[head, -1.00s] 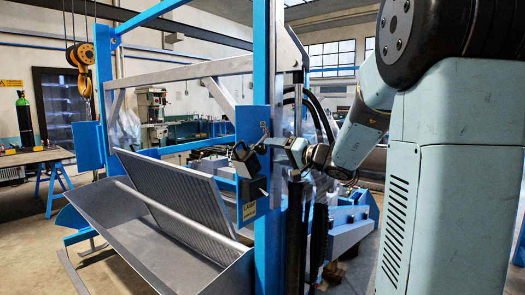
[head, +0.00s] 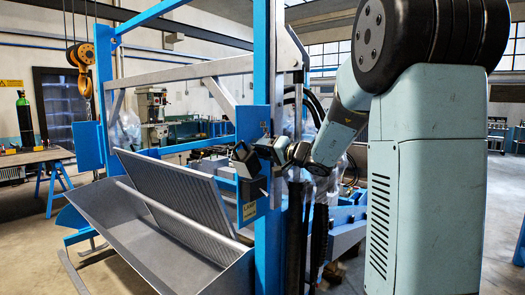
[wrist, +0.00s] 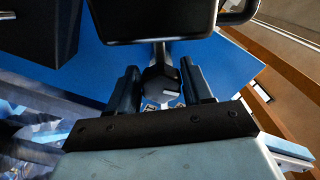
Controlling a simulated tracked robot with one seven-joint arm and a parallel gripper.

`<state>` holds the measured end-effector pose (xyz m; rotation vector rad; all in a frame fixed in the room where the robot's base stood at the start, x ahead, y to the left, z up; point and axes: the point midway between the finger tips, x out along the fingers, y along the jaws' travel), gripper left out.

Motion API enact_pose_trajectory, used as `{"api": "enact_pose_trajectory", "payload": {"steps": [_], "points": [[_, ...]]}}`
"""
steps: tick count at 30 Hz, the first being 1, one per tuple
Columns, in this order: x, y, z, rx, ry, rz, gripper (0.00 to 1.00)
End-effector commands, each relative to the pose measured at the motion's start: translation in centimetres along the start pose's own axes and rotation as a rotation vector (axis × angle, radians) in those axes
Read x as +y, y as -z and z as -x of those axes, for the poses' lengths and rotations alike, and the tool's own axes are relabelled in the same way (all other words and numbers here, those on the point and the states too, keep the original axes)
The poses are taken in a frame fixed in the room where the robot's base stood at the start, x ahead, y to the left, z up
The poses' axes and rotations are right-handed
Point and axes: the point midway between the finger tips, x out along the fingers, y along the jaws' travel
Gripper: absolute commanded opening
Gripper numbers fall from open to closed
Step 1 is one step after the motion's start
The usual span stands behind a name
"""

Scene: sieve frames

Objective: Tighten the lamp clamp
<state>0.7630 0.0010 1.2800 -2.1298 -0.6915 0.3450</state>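The lamp (head: 246,162), a small dark square head, is mounted at the blue post in the head view. In the wrist view its dark head (wrist: 153,15) is at the top, with a short stem running down to a dark hexagonal clamp knob (wrist: 160,82). My gripper (head: 272,150) is at the lamp mount, to the right of the lamp. In the wrist view my gripper (wrist: 161,88) has its two dark fingers apart, one on each side of the knob. Whether they touch it is unclear. The clamp itself is mostly hidden by my gripper in the head view.
The blue post (head: 268,225) rises beside the lamp, with a blue plate (wrist: 90,75) behind the knob. A grey metal trough (head: 175,245) with a slotted screen is at the left. Black hoses hang right of the post, near my arm.

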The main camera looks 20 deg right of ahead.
Motion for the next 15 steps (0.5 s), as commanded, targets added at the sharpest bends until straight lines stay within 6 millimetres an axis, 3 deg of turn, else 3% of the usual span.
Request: {"api": "enact_pose_trajectory", "payload": {"steps": [11,15], "points": [[0.08,0.03,0.05,0.001,-0.002,-0.001,0.13],[0.13,0.05,0.07,0.001,-0.003,-0.011,0.12]]}}
